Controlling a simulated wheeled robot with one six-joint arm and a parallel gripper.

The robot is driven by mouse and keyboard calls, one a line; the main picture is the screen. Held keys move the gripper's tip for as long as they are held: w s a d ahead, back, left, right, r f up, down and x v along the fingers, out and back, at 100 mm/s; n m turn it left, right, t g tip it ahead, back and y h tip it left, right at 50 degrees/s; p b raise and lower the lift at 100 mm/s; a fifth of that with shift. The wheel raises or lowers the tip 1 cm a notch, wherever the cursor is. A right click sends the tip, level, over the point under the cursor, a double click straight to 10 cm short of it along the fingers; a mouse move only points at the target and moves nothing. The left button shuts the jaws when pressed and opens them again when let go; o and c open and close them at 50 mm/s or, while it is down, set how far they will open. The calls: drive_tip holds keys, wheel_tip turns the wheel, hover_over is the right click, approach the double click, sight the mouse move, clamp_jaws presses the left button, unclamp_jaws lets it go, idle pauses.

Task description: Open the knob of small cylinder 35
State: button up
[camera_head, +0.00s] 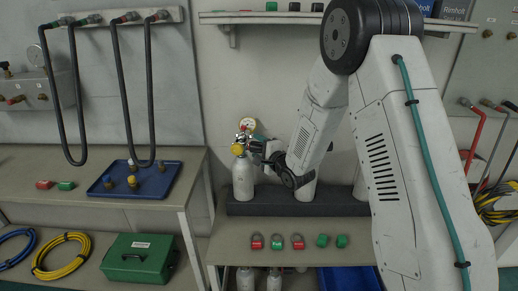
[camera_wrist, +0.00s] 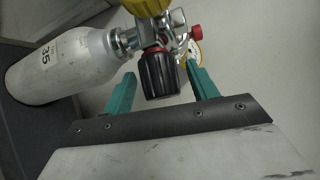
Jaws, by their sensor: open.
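Small cylinder 35 (camera_head: 243,178) stands upright at the left end of a dark rack on the bench; it is white with a yellow cap piece and gauge on top. In the wrist view the cylinder (camera_wrist: 62,68) carries the label 35. Its black ribbed knob (camera_wrist: 159,74) with a red ring points toward my gripper. My gripper (camera_wrist: 160,88) is open, its two green fingers on either side of the knob. Whether the fingers touch the knob cannot be told. In the head view my gripper (camera_head: 262,150) is at the cylinder's valve, partly hidden by my arm.
A gauge (camera_head: 247,126) rises above the valve. The dark rack (camera_head: 270,208) runs right, with other cylinders partly behind my arm. Red and green padlocks (camera_head: 277,241) lie on the bench front. A blue tray (camera_head: 152,192) with small fittings is on the left bench.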

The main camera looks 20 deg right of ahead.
drive_tip(key=c, duration=1)
drive_tip(key=shift+f+t, duration=0.1)
drive_tip(key=shift+t, duration=0.2)
drive_tip(key=n+t+y, duration=0.1)
drive_tip(key=n, duration=0.1)
drive_tip(key=n+t+y, duration=0.1)
drive_tip(key=n+t, duration=0.1)
drive_tip(key=n, duration=0.1)
drive_tip(key=shift+d+f, duration=0.1)
drive_tip(key=n+t+y, duration=0.1)
drive_tip(key=n+y, duration=0.4)
drive_tip(key=n, duration=0.2)
drive_tip(key=shift+n+y, duration=0.3)
drive_tip(key=shift+y, duration=0.1)
drive_tip(key=o, duration=1)
